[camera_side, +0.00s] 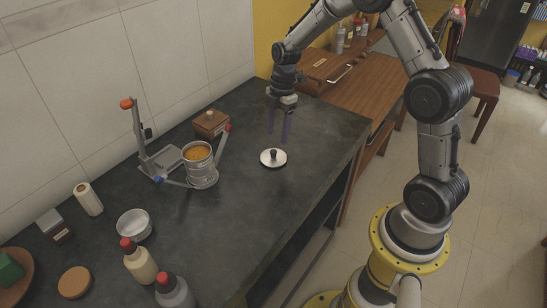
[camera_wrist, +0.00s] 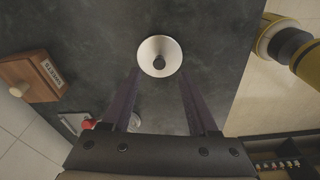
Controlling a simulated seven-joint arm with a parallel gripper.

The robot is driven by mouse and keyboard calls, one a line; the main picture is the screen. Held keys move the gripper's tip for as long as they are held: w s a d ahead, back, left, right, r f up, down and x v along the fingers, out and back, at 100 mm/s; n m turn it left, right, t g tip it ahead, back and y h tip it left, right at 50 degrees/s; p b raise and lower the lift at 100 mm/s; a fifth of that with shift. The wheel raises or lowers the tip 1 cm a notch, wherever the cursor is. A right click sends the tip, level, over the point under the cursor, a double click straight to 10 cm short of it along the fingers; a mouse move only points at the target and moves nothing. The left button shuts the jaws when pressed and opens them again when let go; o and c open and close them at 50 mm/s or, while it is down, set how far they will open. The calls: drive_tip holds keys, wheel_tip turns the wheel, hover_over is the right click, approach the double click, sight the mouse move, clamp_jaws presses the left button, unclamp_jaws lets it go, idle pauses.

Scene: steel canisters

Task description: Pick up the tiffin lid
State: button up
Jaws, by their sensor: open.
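The tiffin lid (camera_side: 273,158) is a small pale metal disc with a dark knob, lying flat on the dark counter. In the wrist view the lid (camera_wrist: 160,56) lies ahead of my fingertips, with its knob roughly on the line between them. My gripper (camera_side: 279,141) is open and empty, pointing down above the counter. It is apart from the lid, behind it in the side view. Its two purple fingers also show in the wrist view (camera_wrist: 160,102). The steel tiffin canister (camera_side: 201,174) stands open in a carrier frame, with orange contents.
A wooden box (camera_side: 210,124) stands left of my gripper, near the wall. The carrier's raised arms with red ends (camera_side: 127,103) stick up. A metal bowl (camera_side: 134,224) and bottles (camera_side: 139,262) are at the front left. The counter around the lid is clear.

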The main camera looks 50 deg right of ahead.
sight(274, 151)
drive_tip(key=shift+w+a+f, duration=0.1)
drive_tip(key=shift+a+f, duration=0.1)
drive_tip(key=shift+f, duration=0.85)
drive_tip(key=shift+a+f, duration=0.2)
drive_tip(key=shift+f, duration=0.8)
drive_tip(key=shift+w+a+f, duration=0.1)
drive_tip(key=shift+a+f, duration=0.1)
drive_tip(key=shift+f, duration=0.85)
clamp_jaws()
